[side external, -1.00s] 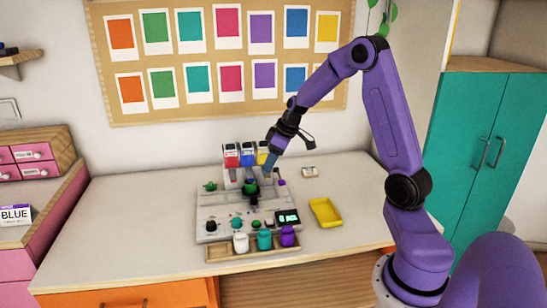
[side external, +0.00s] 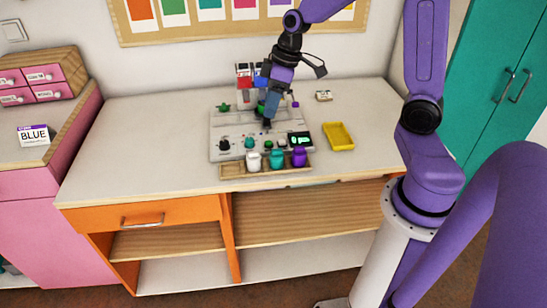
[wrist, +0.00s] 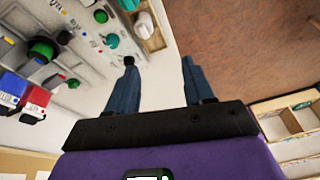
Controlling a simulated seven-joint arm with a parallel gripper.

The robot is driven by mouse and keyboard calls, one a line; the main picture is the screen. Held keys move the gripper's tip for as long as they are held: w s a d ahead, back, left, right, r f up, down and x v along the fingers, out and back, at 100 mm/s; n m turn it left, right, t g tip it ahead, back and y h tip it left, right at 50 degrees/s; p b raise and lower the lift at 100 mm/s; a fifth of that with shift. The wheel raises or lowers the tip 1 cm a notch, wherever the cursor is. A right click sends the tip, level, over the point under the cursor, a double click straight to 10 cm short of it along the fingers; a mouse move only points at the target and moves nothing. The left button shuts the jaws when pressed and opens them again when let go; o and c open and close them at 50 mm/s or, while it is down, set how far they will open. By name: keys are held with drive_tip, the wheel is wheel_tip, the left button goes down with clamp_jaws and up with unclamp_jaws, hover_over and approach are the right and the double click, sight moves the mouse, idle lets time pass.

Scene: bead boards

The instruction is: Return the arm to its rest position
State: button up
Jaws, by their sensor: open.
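My gripper (side external: 268,112) hangs fingers-down over the grey control board (side external: 222,150) on the worktop, at the end of my purple arm. In the side external view it covers part of the board and its cartridges. In the wrist view the two fingers of my gripper (wrist: 158,72) are spread apart with nothing between them. The board's panel (wrist: 85,68) with its green knob (wrist: 43,48) lies to the left of the fingers there. I cannot tell the exact height of the fingertips above the board.
A wooden tray (side external: 230,172) with white, teal and purple jars stands in front of the board. A yellow tray (side external: 338,136) lies to the right. Red and blue cartridges (side external: 244,73) stand behind. A BLUE card (side external: 34,135) sits on the pink cabinet.

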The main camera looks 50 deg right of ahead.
drive_tip(key=s+a+r+n+g, duration=0.1)
drive_tip(key=s+a+n, duration=0.1)
drive_tip(key=s+a, duration=0.35)
drive_tip(key=s+a+n+g, duration=0.1)
drive_tip(key=s+a, duration=0.2)
drive_tip(key=s, duration=0.5)
drive_tip(key=s+n+h, duration=0.2)
drive_tip(key=s, duration=0.8)
drive_tip(key=shift+s+d+r+n, duration=0.15)
drive_tip(key=shift+s+d+n, duration=0.05)
drive_tip(key=shift+n, duration=0.2)
idle(0.5)
